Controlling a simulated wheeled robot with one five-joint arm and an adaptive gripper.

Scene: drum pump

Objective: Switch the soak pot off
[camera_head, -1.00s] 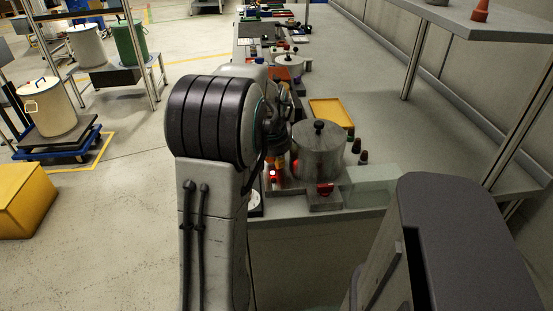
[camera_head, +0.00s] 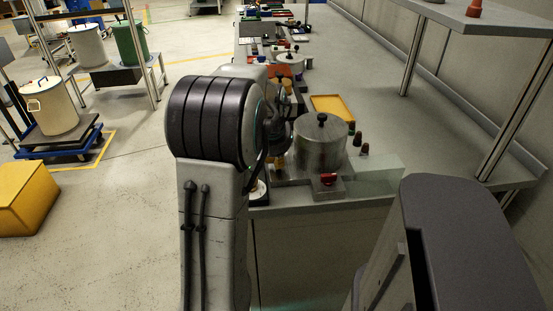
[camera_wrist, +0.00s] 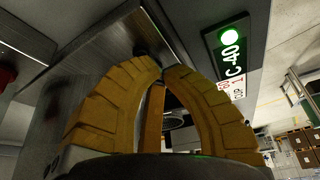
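The soak pot (camera_head: 320,148) is a lidded metal pot with a black knob, standing on the near end of the bench. A red switch (camera_head: 327,179) sits on a grey block in front of it; its setting is too small to read. My gripper's yellow fingers (camera_wrist: 162,72) curve together and their tips meet, with nothing clearly held between them. A dark round part shows just beyond the tips. In the head view my arm mostly hides the gripper, left of the pot.
More equipment lines the bench farther back. The bench (camera_head: 410,130) is clear to the right, below a raised shelf (camera_head: 500,28).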

